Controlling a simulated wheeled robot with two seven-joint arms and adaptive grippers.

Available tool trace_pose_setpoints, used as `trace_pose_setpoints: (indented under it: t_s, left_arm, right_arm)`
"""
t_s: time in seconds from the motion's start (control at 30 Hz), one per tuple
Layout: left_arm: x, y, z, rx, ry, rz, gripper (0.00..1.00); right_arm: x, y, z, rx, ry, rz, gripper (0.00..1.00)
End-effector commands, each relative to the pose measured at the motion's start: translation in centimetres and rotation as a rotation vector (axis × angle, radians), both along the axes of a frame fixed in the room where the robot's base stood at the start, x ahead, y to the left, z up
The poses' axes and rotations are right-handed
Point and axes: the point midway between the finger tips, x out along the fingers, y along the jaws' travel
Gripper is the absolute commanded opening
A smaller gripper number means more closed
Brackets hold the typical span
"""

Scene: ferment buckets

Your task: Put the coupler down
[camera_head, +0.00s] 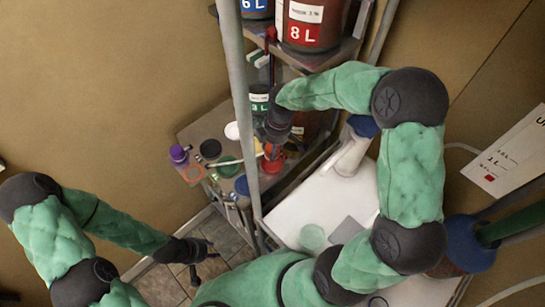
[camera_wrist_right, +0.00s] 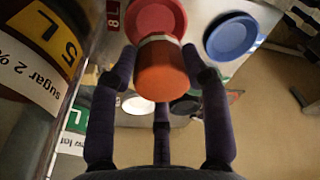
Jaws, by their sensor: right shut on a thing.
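An orange-red cylinder with a tan band at one end, which I take for the coupler (camera_wrist_right: 160,72), is between the fingers of my right gripper (camera_wrist_right: 158,85) in the right wrist view. That gripper is shut on it. In the head view my right gripper (camera_head: 268,138) hangs over the right part of the lid-strewn shelf (camera_head: 190,134), beside the grey post. There the coupler is mostly hidden by gripper and post. My left gripper (camera_head: 197,255) is low at the left over the tiled floor, fingers spread and empty.
On the shelf lie a green lid (camera_head: 228,166), a black lid (camera_head: 210,148), an orange ring (camera_head: 193,173) and a purple-capped item (camera_head: 178,153). A red lid (camera_wrist_right: 157,18) and a blue lid (camera_wrist_right: 231,36) show beyond the coupler. Labelled buckets, including a red 8 L bucket (camera_head: 312,25), stand above.

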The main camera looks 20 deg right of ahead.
Motion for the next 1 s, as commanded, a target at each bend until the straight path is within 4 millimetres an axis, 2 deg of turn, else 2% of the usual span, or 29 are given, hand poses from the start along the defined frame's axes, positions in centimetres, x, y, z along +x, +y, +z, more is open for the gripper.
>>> trace_pose_setpoints:
  t_s: [0.33,0.8,0.83,0.9,1.0]
  left_arm:
    - [0.0,0.0,-0.8,0.000,0.000,0.000,0.40]
    - [0.0,0.0,-1.0,0.000,0.000,0.000,0.40]
    - [0.0,0.0,-1.0,0.000,0.000,0.000,0.40]
    - [0.0,0.0,-1.0,0.000,0.000,0.000,0.40]
    - [0.0,0.0,-0.9,0.000,0.000,0.000,0.40]
  right_arm:
    - [0.0,0.0,-4.9,0.000,0.001,0.000,0.10]
    - [0.0,0.0,-5.8,0.000,0.000,0.000,0.10]
    - [0.0,0.0,-5.7,0.000,0.000,0.000,0.53]
    - [0.0,0.0,-5.7,0.000,0.001,0.000,0.72]
    - [0.0,0.0,-5.7,0.000,0.001,0.000,0.72]
